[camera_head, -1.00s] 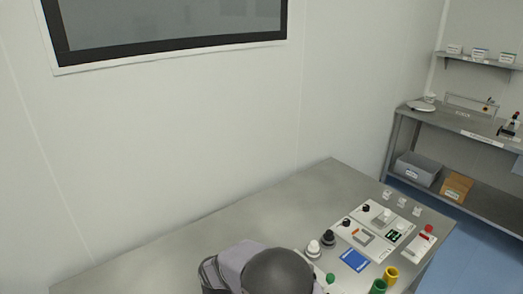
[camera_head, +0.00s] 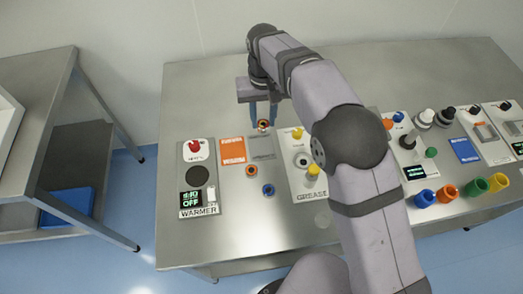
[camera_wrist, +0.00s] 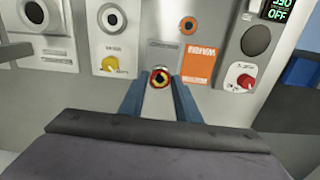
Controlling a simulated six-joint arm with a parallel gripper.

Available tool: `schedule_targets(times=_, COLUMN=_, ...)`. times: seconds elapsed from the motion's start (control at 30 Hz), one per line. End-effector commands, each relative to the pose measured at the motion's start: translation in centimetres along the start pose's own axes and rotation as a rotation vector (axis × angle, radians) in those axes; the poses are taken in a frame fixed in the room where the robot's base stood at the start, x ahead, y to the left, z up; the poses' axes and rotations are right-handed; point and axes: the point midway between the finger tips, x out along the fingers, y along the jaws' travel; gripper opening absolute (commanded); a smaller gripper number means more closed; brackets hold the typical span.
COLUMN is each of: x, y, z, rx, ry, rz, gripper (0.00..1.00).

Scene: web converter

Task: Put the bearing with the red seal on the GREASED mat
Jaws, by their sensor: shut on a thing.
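My gripper (camera_head: 263,119) has its blue fingers shut on a small ring-shaped bearing (camera_head: 263,125) with a red rim and dark centre. An orange mat (camera_head: 232,150) lies left of the grey one. An orange-rimmed bearing (camera_head: 251,170) and a blue-rimmed bearing (camera_head: 268,190) lie in front of the mats.
A warmer panel (camera_head: 199,208) with a red knob stands at left, and a grease panel (camera_head: 308,182) with yellow knobs at right. Several coloured cups (camera_head: 447,192) stand further right along the front. The steel table (camera_head: 200,90) is bare at back left.

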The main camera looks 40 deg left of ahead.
Motion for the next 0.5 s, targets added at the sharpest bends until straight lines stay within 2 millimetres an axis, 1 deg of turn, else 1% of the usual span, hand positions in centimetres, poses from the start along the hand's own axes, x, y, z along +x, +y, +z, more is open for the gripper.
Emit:
schedule_targets(times=0.17, x=-0.3, y=-0.5, z=-0.1, rx=0.001, ry=0.0, rz=0.0, gripper=0.06)
schedule_targets(times=0.27, x=0.1, y=-0.5, z=0.0, rx=0.002, ry=-0.002, rz=0.0, gripper=0.06)
schedule_targets(times=0.37, x=1.3, y=-0.5, z=0.1, rx=0.002, ry=-0.005, rz=0.001, gripper=0.06)
schedule_targets(times=0.5, x=3.4, y=-0.5, z=0.1, rx=0.001, ry=-0.005, rz=0.001, gripper=0.06)
